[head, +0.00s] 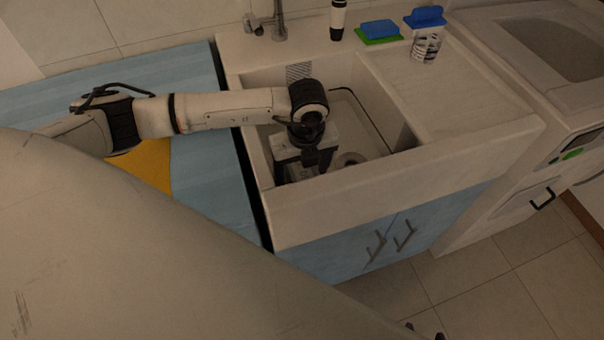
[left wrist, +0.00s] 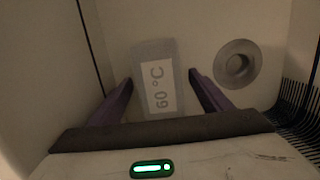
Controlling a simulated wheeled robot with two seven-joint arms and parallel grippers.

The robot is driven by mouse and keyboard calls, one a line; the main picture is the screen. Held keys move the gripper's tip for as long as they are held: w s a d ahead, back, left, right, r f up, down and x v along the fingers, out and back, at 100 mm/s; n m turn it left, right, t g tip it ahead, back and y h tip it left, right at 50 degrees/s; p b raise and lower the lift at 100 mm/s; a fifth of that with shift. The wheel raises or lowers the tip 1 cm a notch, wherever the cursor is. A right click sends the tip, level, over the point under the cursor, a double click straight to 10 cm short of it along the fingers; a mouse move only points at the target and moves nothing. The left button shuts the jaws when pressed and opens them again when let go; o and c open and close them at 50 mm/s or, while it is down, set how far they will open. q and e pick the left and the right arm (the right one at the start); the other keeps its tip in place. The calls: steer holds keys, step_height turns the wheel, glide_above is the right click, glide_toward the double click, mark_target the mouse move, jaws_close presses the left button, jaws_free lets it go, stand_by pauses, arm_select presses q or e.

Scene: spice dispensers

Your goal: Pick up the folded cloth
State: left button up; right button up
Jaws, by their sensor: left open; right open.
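A flat yellow-orange piece (head: 152,168), which looks like cloth, lies on the blue counter at left. It is partly hidden by my arm and body, and I cannot tell if it is folded. My left gripper (head: 306,162) points down into the white sink, well right of that piece. In the left wrist view my left gripper (left wrist: 160,77) has its fingers apart. A grey rectangular thing (left wrist: 150,49) with a pale "60 °C" label lies between or beyond them; contact is not clear. Small dark tips at the bottom edge look like my right gripper (head: 425,331), apart.
The sink (head: 400,192) has high walls around my left gripper and a round drain (left wrist: 237,64). A black rack (left wrist: 296,105) shows at right.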

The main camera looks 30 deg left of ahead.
arm_select(q)
steer(key=c, duration=1.2)
steer(key=shift+r, duration=0.2)
